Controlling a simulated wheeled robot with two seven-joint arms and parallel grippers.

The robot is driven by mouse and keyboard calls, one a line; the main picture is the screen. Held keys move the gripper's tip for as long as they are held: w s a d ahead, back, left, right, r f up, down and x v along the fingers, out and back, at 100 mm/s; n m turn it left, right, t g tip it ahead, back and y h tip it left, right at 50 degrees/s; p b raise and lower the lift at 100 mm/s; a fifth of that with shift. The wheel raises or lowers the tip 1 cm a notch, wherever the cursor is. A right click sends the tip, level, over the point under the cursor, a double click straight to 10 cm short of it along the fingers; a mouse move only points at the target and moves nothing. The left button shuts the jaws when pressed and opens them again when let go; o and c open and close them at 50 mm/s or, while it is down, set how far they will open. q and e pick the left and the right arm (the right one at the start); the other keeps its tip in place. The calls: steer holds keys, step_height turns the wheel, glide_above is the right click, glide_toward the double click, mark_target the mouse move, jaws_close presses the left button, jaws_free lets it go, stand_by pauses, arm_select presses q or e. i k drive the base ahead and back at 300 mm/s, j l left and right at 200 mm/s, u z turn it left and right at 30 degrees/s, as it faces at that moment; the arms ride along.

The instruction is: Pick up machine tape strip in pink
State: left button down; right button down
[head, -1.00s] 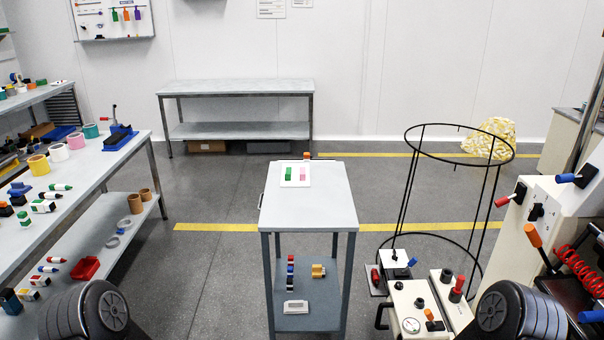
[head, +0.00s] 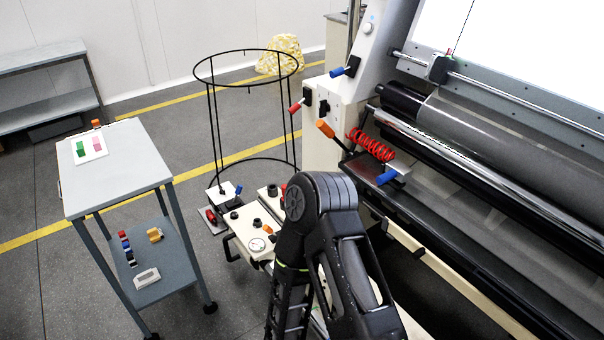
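A small pink strip (head: 97,144) lies on a white card (head: 91,155) on top of the grey two-level trolley (head: 130,182) at the left of the head view. A green strip (head: 80,149) lies beside it on the same card. One of my arms, black, rises at the bottom centre, well to the right of the trolley. No gripper fingers show in the head view.
An orange item (head: 96,123) sits at the trolley's back edge. Small items and a white box (head: 146,278) lie on its lower shelf. A black wire hoop stand (head: 212,130) and a large roller machine (head: 470,140) stand to the right. Most of the trolley top is bare.

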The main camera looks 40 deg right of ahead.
mark_target(97, 146)
steer(key=z, duration=2.95)
steer(key=u, duration=2.95)
steer(key=i+j, duration=0.35)
steer(key=i+j+z, duration=0.15)
steer(key=i+j, duration=0.5)
steer(key=j, duration=0.2)
steer(key=i+j+z, duration=0.1)
steer(key=i+j, duration=0.25)
steer(key=i+j+z, duration=0.1)
steer(key=i+j, duration=0.2)
steer(key=j, duration=0.25)
steer(key=i+j, duration=0.3)
steer(key=j, duration=0.15)
steer(key=i+j+z, duration=0.1)
steer(key=i+j, duration=0.2)
steer(key=j, duration=0.2)
steer(key=i+j+z, duration=0.1)
steer(key=i+j, duration=0.15)
steer(key=j, duration=0.25)
